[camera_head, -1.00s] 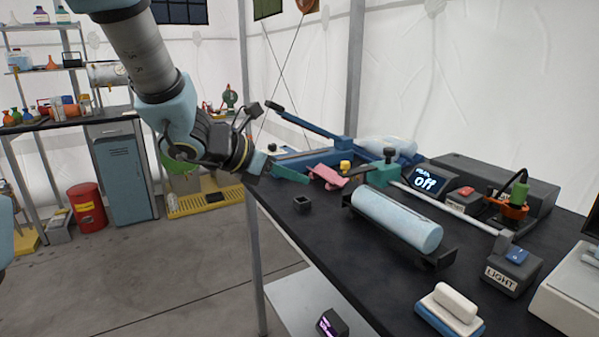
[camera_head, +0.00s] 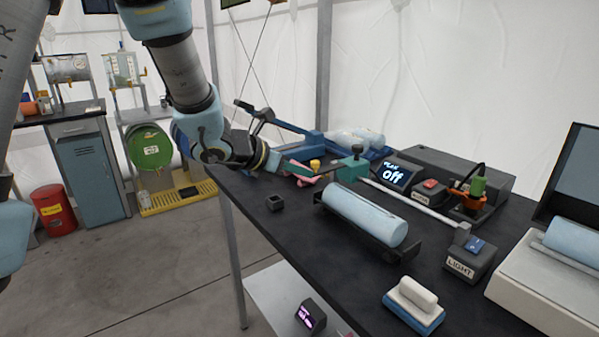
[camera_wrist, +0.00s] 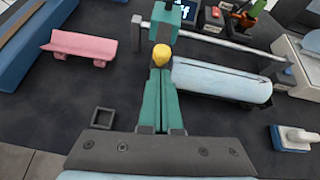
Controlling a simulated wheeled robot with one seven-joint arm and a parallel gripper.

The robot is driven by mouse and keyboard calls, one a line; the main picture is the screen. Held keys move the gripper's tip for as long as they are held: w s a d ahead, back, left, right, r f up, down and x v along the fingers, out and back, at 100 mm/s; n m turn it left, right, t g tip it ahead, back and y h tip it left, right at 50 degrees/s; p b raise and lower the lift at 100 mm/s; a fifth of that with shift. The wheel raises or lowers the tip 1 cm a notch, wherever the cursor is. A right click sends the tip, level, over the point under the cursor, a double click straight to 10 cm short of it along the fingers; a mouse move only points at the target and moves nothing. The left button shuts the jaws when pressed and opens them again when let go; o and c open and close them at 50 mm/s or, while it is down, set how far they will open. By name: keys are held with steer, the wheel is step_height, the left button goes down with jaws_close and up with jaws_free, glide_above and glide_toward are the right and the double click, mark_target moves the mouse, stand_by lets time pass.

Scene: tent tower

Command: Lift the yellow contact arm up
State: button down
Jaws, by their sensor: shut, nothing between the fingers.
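The yellow contact arm shows as a small yellow knob (camera_head: 315,164) on the near side of a teal block (camera_head: 352,168) that sits on a long metal rail. In the wrist view the yellow knob (camera_wrist: 161,56) is straight ahead of my gripper (camera_wrist: 160,70). My gripper's teal fingers are together with nothing held between them. Their tips are right at the knob's near side; whether they touch it I cannot tell. In the head view my gripper (camera_head: 303,168) reaches in from the left, just left of the knob.
A pale blue cylinder (camera_head: 365,213) lies in a black cradle right of my gripper. A pink bracket (camera_wrist: 84,46) is to its left in the wrist view. A small dark square holder (camera_head: 274,203) stands near the table edge. A display (camera_head: 396,174) reads "off".

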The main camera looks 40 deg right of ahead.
steer(key=shift+d+r+y+p, duration=0.1)
steer(key=shift+r+y+p, duration=0.2)
steer(key=shift+r+p, duration=0.25)
steer(key=shift+r+y+p, duration=0.2)
steer(key=shift+y+p, duration=0.1)
steer(key=shift+p, duration=0.05)
